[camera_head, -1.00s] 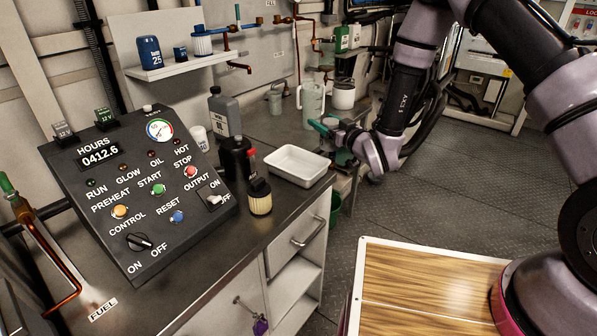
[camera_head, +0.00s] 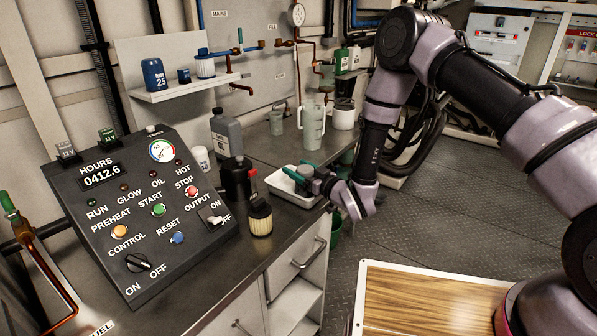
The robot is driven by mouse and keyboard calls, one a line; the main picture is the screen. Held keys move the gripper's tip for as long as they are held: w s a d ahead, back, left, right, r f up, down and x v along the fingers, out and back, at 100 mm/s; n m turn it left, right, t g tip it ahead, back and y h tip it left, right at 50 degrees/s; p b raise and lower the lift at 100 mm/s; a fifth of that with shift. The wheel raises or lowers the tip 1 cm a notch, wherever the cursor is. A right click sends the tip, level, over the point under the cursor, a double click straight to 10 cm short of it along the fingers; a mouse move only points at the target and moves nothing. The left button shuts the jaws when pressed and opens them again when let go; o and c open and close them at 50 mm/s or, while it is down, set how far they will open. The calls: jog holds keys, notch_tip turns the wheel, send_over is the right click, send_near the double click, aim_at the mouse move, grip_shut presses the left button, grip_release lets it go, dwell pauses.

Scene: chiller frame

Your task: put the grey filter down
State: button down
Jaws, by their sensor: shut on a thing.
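My gripper (camera_head: 299,177), with green fingers, is over the right part of the white tray (camera_head: 276,187) on the metal bench. It is shut on the grey filter (camera_head: 305,171), a small grey shape that shows only partly between the fingers. The fingers and wrist hide most of the filter and part of the tray. I cannot tell whether the filter touches the tray.
The control box (camera_head: 140,215) fills the left bench.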

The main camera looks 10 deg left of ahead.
jog(key=shift+f, duration=0.3)
jog(key=shift+f, duration=0.2)
grip_release()
jog(key=shift+r, duration=0.1)
